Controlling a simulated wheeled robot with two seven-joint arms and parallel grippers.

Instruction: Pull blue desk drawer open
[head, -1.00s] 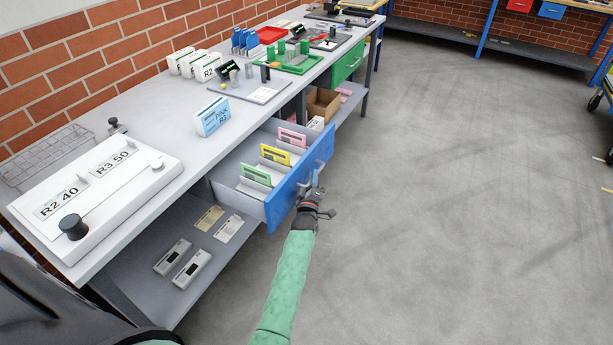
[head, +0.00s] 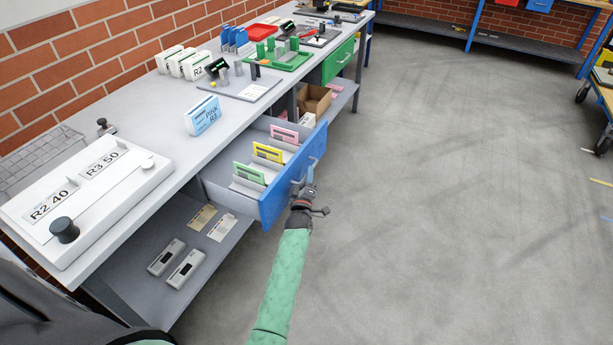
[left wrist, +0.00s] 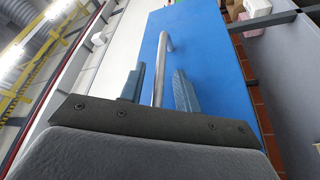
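The blue desk drawer (head: 284,189) is pulled out from the grey desk, with its inside showing. It holds upright green, yellow and pink cards between pale dividers. Its blue front fills the middle of the left wrist view (left wrist: 210,50). A metal bar handle (left wrist: 160,70) is on that front. My left gripper (head: 307,186) is at the handle, outside the drawer. In the left wrist view its two fingers (left wrist: 159,88) stand on either side of the bar, with narrow gaps visible. The gripper looks open around the handle. My right gripper is not in view.
The desk top (head: 160,150) carries a white labelled box (head: 85,195), a blue-and-white card box (head: 203,116) and several trays. A lower shelf (head: 200,255) holds small devices. A green drawer (head: 338,62) is farther along. The floor to the right (head: 450,200) is clear.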

